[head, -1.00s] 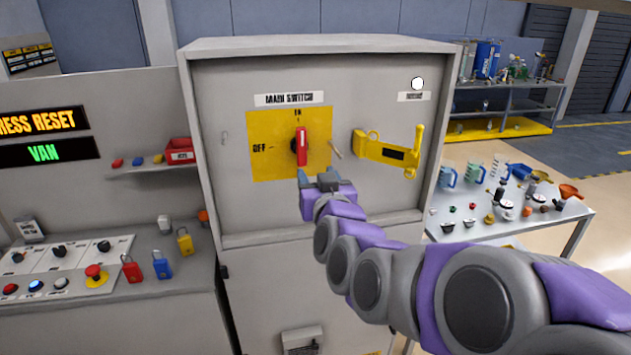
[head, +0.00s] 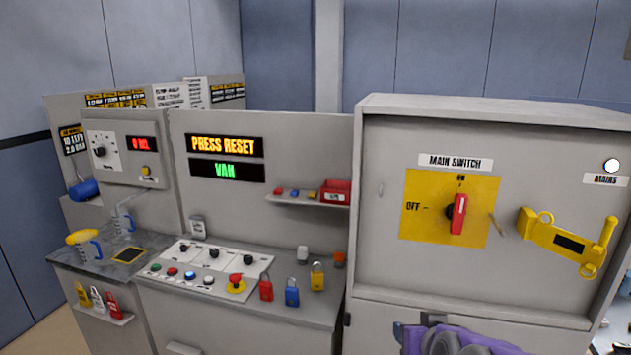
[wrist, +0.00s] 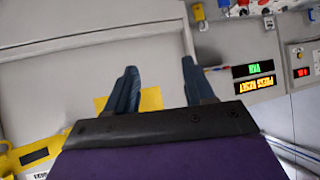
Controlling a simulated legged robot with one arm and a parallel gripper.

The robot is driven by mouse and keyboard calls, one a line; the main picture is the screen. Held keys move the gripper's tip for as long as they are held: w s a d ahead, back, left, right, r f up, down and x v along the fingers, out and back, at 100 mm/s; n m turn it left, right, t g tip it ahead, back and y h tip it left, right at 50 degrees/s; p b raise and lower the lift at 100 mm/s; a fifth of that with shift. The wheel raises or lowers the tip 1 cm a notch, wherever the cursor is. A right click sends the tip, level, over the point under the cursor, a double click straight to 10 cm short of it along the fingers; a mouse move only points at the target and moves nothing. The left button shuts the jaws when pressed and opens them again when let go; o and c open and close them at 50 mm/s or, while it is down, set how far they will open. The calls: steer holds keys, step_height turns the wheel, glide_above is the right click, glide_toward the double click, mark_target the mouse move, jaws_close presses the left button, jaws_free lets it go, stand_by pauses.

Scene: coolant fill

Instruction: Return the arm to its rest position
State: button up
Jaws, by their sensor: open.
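My gripper (wrist: 160,90) is open and empty in the wrist view, its two blue-grey fingers apart with nothing between them. In the head view my gripper (head: 412,335) shows at the bottom edge, below the main switch panel, with my purple and grey arm partly cut off by the frame. The red main switch handle (head: 458,214) stands upright on its yellow plate (head: 425,205), pointing at ON. My gripper is apart from it.
A yellow hasp (head: 568,243) is on the cabinet right of the switch. The console (head: 215,275) to the left carries buttons, a red emergency stop (head: 235,280) and several padlocks. The display (head: 224,146) reads PRESS RESET, with VAN below. A small shelf (head: 300,200) juts out above.

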steer(key=s+a+f+g, duration=0.1)
steer(key=s+f+g, duration=0.2)
steer(key=s, duration=0.6)
steer(key=s+a+f+g, duration=0.2)
steer(key=s+g, duration=0.3)
steer(key=s, duration=0.4)
steer(key=s+a+f+g, duration=0.1)
steer(key=s+f+g, duration=0.2)
steer(key=s, duration=0.7)
steer(key=shift+a+f+n+g, duration=0.3)
steer(key=shift+a+f+g, duration=0.05)
steer(key=shift+g, duration=0.45)
steer(key=shift+w, duration=0.1)
